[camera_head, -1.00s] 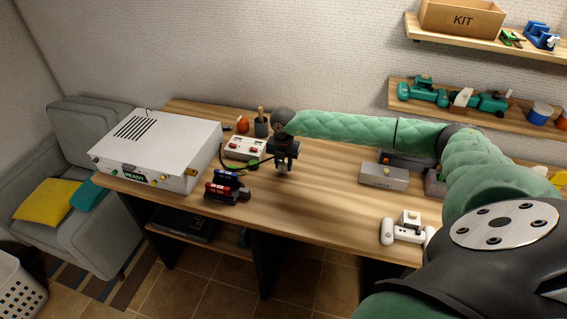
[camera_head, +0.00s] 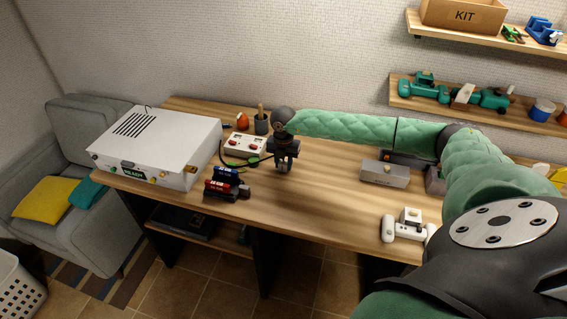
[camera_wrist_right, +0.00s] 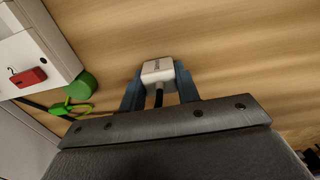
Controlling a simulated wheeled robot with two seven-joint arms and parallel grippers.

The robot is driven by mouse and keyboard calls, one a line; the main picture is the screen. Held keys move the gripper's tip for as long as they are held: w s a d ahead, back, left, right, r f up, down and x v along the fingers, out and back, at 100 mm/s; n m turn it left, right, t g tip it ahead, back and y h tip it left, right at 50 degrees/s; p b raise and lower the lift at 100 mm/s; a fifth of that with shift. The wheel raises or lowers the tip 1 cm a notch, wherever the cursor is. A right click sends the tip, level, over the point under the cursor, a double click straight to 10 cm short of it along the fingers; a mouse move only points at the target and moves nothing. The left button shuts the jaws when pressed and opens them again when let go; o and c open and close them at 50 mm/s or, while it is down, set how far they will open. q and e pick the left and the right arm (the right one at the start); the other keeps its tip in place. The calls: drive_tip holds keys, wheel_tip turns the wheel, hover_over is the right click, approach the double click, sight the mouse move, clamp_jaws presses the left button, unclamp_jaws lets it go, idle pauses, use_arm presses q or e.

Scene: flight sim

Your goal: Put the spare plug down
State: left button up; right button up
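The spare plug (camera_wrist_right: 158,70), a small white block with a black lead, sits between the fingertips of my right gripper (camera_wrist_right: 158,82) in the right wrist view. Both blue-grey fingers are against its sides. The wood desk (camera_wrist_right: 230,45) lies beneath; whether the plug touches it I cannot tell. In the head view, my right gripper (camera_head: 284,168) points down over the middle of the desk, right of the red and blue batteries. The plug is too small to make out there. My left gripper is not in view.
A white box with red switches (camera_head: 244,145) and a black cable (camera_head: 257,161) are left of the right gripper. A large white unit (camera_head: 160,145) fills the desk's left end. A grey box (camera_head: 385,174) and white controller (camera_head: 402,228) lie right. Desk between is clear.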

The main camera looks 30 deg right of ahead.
drive_tip(key=o, duration=0.4)
drive_tip(key=shift+o, duration=0.2)
drive_tip(key=shift+r, duration=0.25)
